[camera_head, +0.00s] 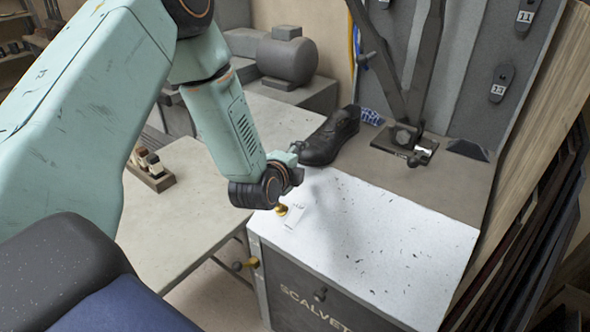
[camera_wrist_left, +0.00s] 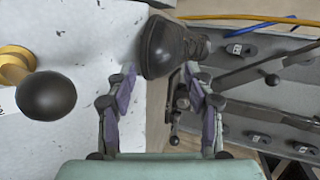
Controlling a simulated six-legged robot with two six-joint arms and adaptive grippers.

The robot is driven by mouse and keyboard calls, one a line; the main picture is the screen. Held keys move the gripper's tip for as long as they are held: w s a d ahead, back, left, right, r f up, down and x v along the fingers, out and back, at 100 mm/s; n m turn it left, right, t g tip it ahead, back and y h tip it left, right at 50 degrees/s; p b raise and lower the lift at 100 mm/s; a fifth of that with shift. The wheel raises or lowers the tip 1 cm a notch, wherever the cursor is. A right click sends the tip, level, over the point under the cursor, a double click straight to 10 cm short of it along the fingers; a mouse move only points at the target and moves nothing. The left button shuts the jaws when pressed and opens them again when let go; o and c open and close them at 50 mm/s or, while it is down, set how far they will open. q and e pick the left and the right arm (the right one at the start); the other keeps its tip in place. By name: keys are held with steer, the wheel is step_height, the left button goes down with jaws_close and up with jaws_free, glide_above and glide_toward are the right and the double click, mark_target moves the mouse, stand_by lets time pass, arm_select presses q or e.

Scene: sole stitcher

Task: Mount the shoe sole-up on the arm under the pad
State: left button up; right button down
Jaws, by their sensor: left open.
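The black shoe (camera_head: 332,136) lies on the bench beyond my left gripper, with its toe toward the gripper. In the left wrist view the shoe (camera_wrist_left: 168,48) is ahead of the fingertips, roughly between them. My left gripper (camera_head: 296,160) is open and empty, close to the toe; its spread fingers show in the left wrist view (camera_wrist_left: 160,74). I cannot tell whether they touch the shoe. The dark stitcher arm (camera_head: 404,90) rises from a base plate (camera_head: 380,143) to the right of the shoe. I cannot pick out the pad. My right gripper is not in view.
A white cabinet top (camera_head: 390,235) in front is mostly clear. A black ball knob (camera_wrist_left: 46,96) on a brass stem stands left of the fingers in the wrist view. A grey motor (camera_head: 287,58) is at the back. A small wooden block holder (camera_head: 152,175) sits on the left table.

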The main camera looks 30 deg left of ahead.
mark_target(305, 155)
arm_select(q)
steer(key=shift+w+f, duration=0.15)
steer(key=shift+w, duration=0.25)
steer(key=b+x, duration=0.1)
steer(key=x, duration=0.2)
steer(key=shift+a+f, duration=0.1)
steer(key=shift+a, duration=0.05)
steer(key=shift+w+f, duration=0.15)
steer(key=shift+w, duration=0.45)
steer(key=shift+w+a+f, duration=0.1)
steer(key=shift+w, duration=0.2)
steer(key=shift+s, duration=0.1)
steer(key=c, duration=0.3)
jaws_close()
